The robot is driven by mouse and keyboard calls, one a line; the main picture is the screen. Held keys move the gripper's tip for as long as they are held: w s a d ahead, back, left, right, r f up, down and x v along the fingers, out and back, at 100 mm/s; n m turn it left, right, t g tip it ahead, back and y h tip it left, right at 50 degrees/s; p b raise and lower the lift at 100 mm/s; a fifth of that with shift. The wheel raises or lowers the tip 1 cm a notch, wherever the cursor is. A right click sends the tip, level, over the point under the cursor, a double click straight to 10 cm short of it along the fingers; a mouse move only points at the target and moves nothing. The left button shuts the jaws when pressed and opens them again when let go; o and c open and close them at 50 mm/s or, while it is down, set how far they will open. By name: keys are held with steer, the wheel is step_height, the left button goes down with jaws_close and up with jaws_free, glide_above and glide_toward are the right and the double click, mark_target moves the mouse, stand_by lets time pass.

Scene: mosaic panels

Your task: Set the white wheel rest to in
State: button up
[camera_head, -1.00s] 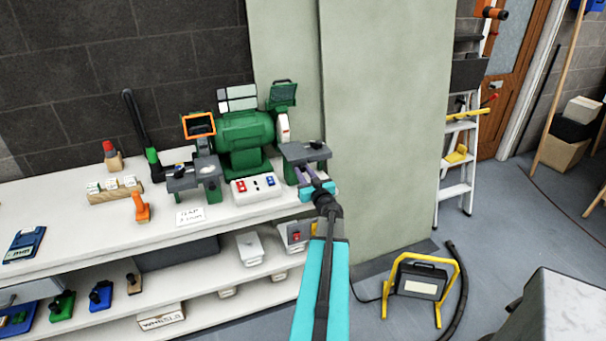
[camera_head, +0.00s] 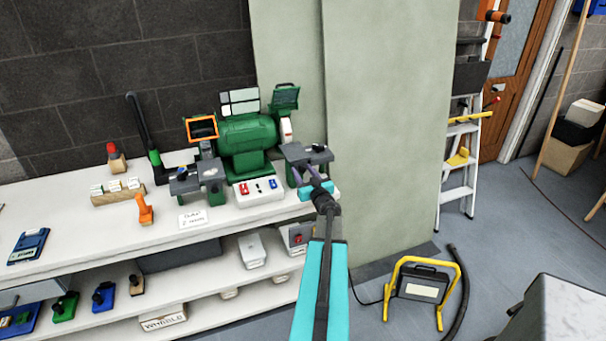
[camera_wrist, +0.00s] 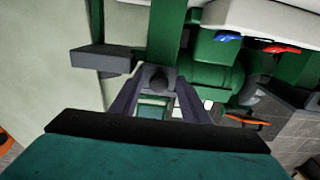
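The white wheel (camera_head: 286,130) sits at the right end of the green bench grinder (camera_head: 247,135). Its rest (camera_head: 306,154) is a dark grey plate in front of it, on a green bracket. My gripper (camera_head: 309,173) is just in front of and below this rest. The gap between wheel and rest is not clear.
A switch box (camera_head: 258,190) with red and blue switches stands just left of my gripper. The other rest (camera_head: 197,175) is further left. A pale panel (camera_head: 385,120) rises to the right. A work lamp (camera_head: 422,285) stands on the floor.

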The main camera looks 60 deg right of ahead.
steer(key=shift+s, duration=0.1)
steer(key=b+v, duration=0.3)
steer(key=v, duration=1.1)
stand_by(0.5)
steer(key=shift+r, duration=0.1)
stand_by(0.4)
